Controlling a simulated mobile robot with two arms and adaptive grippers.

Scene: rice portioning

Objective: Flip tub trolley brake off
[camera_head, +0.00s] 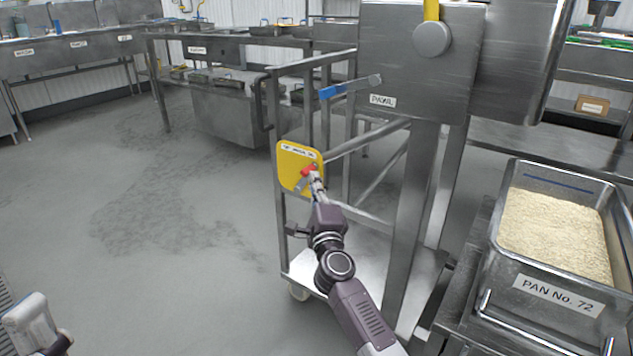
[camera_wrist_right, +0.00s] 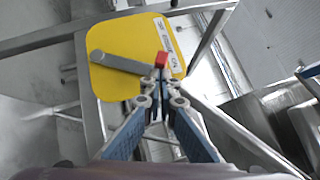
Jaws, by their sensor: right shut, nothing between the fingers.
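The brake lever on the trolley has a red tip (camera_head: 309,170), set on a yellow plate (camera_head: 289,178) with a white label. In the right wrist view the plate (camera_wrist_right: 104,75) fills the upper middle, with a grey lever bar (camera_wrist_right: 120,63) and the red piece (camera_wrist_right: 161,59) near my fingertips. My right gripper (camera_head: 313,177) is at the plate beside the red tip, and it also shows in the wrist view (camera_wrist_right: 160,78). Its fingers are closed with nothing between them. Whether they touch the red tip I cannot tell. My left gripper (camera_head: 35,325) is only partly in view at the bottom left.
The steel trolley frame (camera_head: 279,220) stands around the plate, with a lower shelf and a caster (camera_head: 298,292). A blue-handled lever (camera_head: 350,86) labelled PAWL is above. A rice pan (camera_head: 557,290) marked PAN No. 72 stands at right. The floor at left is clear.

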